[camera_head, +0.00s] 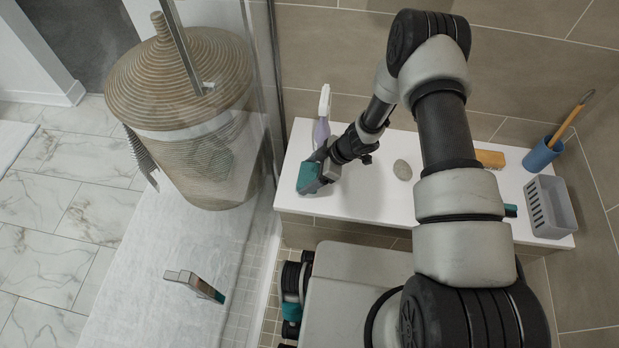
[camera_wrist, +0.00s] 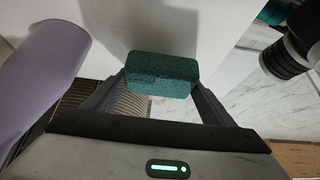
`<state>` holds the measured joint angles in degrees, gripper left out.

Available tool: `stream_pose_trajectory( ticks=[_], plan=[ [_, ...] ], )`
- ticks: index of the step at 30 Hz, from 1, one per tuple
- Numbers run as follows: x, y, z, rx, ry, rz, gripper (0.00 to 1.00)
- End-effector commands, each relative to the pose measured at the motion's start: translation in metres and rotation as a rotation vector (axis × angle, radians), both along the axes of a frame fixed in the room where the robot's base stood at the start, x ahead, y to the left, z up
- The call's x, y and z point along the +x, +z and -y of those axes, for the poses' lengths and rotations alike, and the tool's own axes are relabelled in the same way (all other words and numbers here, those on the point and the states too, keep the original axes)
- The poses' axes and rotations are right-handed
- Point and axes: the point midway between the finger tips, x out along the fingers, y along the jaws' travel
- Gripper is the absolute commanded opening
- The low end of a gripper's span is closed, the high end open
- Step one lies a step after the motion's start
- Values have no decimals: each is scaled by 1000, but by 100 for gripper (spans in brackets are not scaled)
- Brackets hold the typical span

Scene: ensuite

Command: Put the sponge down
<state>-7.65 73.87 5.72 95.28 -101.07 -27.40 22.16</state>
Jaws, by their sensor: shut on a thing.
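The sponge (camera_head: 307,178) is a teal block at the left end of the white ledge (camera_head: 370,205). My gripper (camera_head: 311,177) is shut on it, with the arm reaching down from the right. In the wrist view, the sponge (camera_wrist: 162,73) sits across the fingertips, one finger at each end. It is close to the white ledge surface, but I cannot tell whether it touches it. A lavender spray bottle (camera_head: 321,131) with a white trigger stands just behind my gripper. In the wrist view, this bottle (camera_wrist: 42,75) is large at the left.
A grey-green stone (camera_head: 402,170) lies mid-ledge. To the right are a yellow-orange block (camera_head: 490,159), a blue cup (camera_head: 541,156) with a brush, and a grey slotted basket (camera_head: 564,207). Clear ledge lies between gripper and stone. A glass panel and lidded hamper (camera_head: 185,80) are left.

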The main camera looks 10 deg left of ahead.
Motion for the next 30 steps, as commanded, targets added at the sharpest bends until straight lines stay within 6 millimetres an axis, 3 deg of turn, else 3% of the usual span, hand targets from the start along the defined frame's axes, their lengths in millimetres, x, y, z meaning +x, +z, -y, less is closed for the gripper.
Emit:
stream_pose_trajectory(
  ticks=[3, 14, 15, 17, 26, 30],
  plan=[
    [0, -17, 1, 0, -2, -1, 56],
    [0, -21, 0, -1, 0, 0, 56],
    [0, -19, 0, 0, 0, 0, 84],
    [0, -19, 0, 0, 0, 0, 94],
    [0, -18, 0, 0, -1, -1, 96],
    [1, -8, 5, -1, -2, 1, 96]
  ],
)
